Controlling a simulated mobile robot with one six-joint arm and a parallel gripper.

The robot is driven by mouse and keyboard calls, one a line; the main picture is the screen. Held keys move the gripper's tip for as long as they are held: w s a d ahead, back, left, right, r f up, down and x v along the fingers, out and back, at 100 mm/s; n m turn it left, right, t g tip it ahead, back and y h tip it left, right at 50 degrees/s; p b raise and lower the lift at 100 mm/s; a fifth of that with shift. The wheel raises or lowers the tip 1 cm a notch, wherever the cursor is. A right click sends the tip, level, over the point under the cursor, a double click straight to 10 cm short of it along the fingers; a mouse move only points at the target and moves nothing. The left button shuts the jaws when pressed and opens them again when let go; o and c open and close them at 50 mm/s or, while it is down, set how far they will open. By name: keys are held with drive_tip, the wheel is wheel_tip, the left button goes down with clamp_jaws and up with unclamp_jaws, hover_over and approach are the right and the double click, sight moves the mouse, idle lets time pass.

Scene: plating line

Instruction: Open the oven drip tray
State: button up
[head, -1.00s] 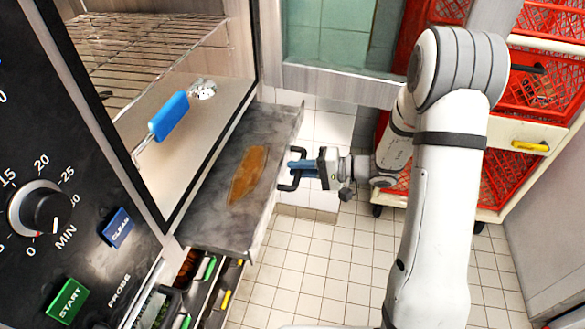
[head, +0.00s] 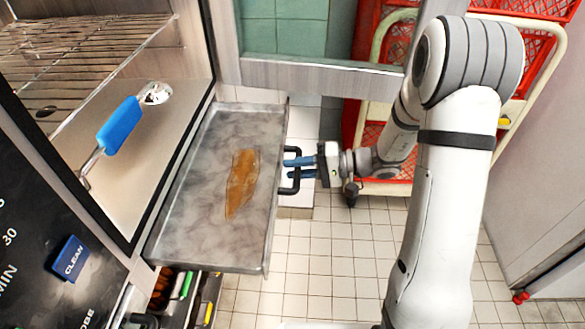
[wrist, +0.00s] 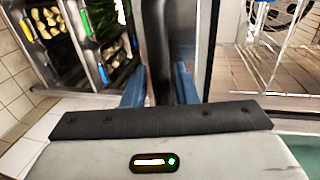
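The oven drip tray (head: 200,225) is a grey, shallow metal tray with a brown grease patch (head: 241,183). It sticks out from under the oven chamber, with much of its floor showing in the head view. Its black bracket handle (head: 293,183) is on the right edge. My gripper (head: 292,166) has its blue fingers on either side of the handle bar. In the wrist view the dark handle (wrist: 156,45) stands between the two fingers of my gripper (wrist: 158,85), which look closed on it. The exact contact is partly hidden.
Below the tray are food bins (head: 172,290) with coloured handles. Red crates (head: 368,60) on a cart stand behind my arm. Tiled floor (head: 310,260) right of the tray is clear.

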drive_tip(key=shift+o, duration=0.9)
drive_tip(key=shift+s+r, duration=0.1)
drive_tip(key=v, duration=0.7)
drive_tip(key=shift+d, duration=0.4)
drive_tip(key=s+d+r+n+g+h+p, duration=0.1)
drive_tip(key=s+d+r+g+h+p, duration=0.15)
drive_tip(key=s+r+h+p, duration=1)
drive_tip(key=s+d+r+t+h, duration=0.1)
drive_tip(key=s+d+r+t, duration=0.1)
drive_tip(key=d+r, duration=0.1)
drive_tip(key=s+d+r+t+h+p, duration=0.1)
drive_tip(key=s+d+r+t+h, duration=0.1)
drive_tip(key=r, duration=0.4)
drive_tip(key=shift+s+d+m, duration=0.3)
drive_tip(key=shift+s+d, duration=0.25)
